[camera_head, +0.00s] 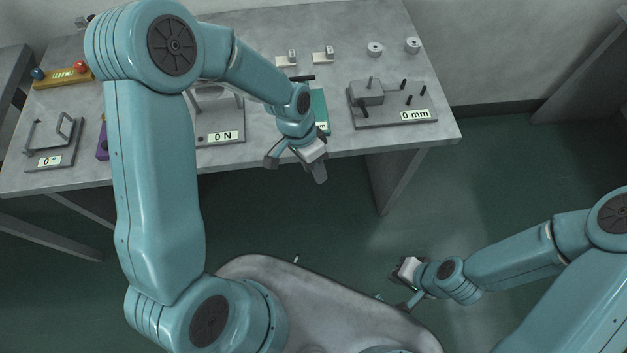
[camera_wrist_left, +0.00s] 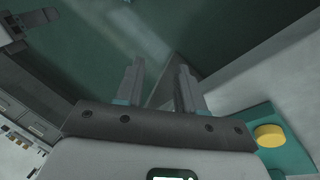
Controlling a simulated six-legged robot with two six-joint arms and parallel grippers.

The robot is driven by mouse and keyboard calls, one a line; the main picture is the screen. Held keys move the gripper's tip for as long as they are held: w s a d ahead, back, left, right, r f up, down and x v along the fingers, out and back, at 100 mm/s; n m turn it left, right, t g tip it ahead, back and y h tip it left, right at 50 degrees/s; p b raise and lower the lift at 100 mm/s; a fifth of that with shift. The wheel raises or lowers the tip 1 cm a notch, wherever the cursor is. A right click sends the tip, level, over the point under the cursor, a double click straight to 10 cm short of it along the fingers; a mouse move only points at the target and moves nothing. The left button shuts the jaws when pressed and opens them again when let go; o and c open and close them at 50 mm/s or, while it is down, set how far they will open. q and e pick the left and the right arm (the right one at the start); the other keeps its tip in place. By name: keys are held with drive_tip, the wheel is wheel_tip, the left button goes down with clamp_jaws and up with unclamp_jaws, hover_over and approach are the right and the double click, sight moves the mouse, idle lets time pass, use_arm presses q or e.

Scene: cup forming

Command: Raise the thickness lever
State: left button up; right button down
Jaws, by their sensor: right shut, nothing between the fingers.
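A teal device (camera_head: 319,105) stands near the table's front edge, with a black bar (camera_head: 302,78) at its back and a label ending in "mm" partly covered by my left arm. I cannot tell for certain that this bar is the thickness lever. A teal plate (camera_wrist_left: 290,158) with a yellow knob (camera_wrist_left: 270,135) shows at the right in the left wrist view. My left gripper (camera_head: 296,168) is open and empty, just in front of the table edge. Its fingers (camera_wrist_left: 158,88) are apart. My right gripper (camera_head: 402,288) is shut and empty, low and away from the table.
A grey plate (camera_head: 392,118) reading "0 mm" holds a block and several black pegs. A "0 N" device (camera_head: 218,125), a "0°" frame (camera_head: 55,140) and a yellow button box (camera_head: 62,76) stand to the left. Small brackets and rollers (camera_head: 375,48) are at the back.

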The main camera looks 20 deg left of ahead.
use_arm(q)
drive_tip(key=shift+s+d+f+n, duration=0.15)
drive_tip(key=shift+s+f+n, duration=0.1)
drive_tip(key=shift+f, duration=0.25)
drive_tip(key=shift+s+d+f+n, duration=0.15)
drive_tip(key=shift+s+f, duration=0.15)
drive_tip(key=shift+f, duration=0.2)
drive_tip(key=shift+s+d+f+n, duration=0.15)
drive_tip(key=shift+s+f+n, duration=0.1)
drive_tip(key=shift+f, duration=0.25)
